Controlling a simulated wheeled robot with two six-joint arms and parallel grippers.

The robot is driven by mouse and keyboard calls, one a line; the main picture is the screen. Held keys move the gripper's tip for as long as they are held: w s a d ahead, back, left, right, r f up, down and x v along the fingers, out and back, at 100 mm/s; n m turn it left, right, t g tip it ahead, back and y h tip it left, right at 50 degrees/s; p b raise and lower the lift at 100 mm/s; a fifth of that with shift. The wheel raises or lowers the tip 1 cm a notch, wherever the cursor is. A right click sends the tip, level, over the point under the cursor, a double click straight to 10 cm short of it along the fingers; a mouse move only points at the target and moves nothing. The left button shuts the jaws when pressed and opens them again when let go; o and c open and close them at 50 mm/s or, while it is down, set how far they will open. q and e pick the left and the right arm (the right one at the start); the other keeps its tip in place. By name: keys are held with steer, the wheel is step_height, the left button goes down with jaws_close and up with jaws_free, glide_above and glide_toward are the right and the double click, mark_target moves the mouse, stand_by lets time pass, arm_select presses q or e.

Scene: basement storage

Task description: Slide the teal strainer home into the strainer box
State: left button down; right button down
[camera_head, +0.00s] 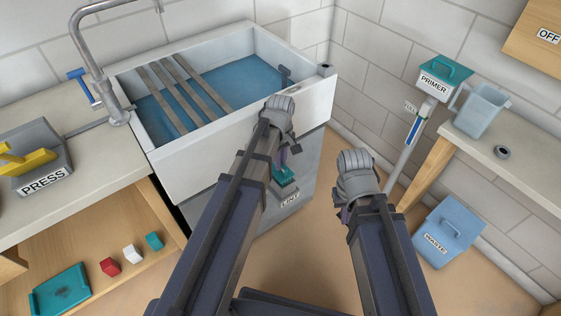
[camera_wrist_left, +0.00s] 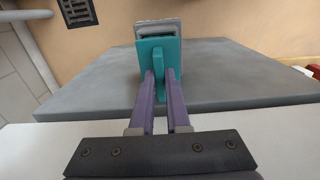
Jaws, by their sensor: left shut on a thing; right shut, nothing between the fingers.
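The teal strainer (camera_wrist_left: 151,52) has a flat front plate with an upright grip fin. My left gripper (camera_head: 281,156) is shut on that fin, and its purple fingers show in the left wrist view (camera_wrist_left: 160,92). The grey strainer box (camera_wrist_left: 158,25) is right behind the plate, with a dark gap above the plate's top edge. How deep the strainer sits is hidden. In the head view the strainer (camera_head: 285,176) is at the box above the LINT label (camera_head: 290,200), partly covered by my arm. My right gripper (camera_head: 354,180) is shut and empty, away from the box; its fingertips are mostly hidden.
The white sink (camera_head: 310,104) with water and slats stands above the box. A blue waste bin (camera_head: 452,228) and a workbench (camera_head: 520,165) with a clear jug (camera_head: 480,112) are at right. A shelf with small blocks and a teal tray (camera_head: 60,291) is at left. Floor between is free.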

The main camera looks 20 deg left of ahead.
arm_select(q)
steer(key=shift+f+b, duration=1.05)
steer(key=shift+f, duration=0.1)
steer(key=c, duration=0.8)
jaws_free()
steer(key=shift+r, duration=0.1)
steer(key=shift+r, duration=0.15)
step_height(320, 180, up, 8)
steer(key=p, duration=0.8)
steer(key=shift+f, duration=0.2)
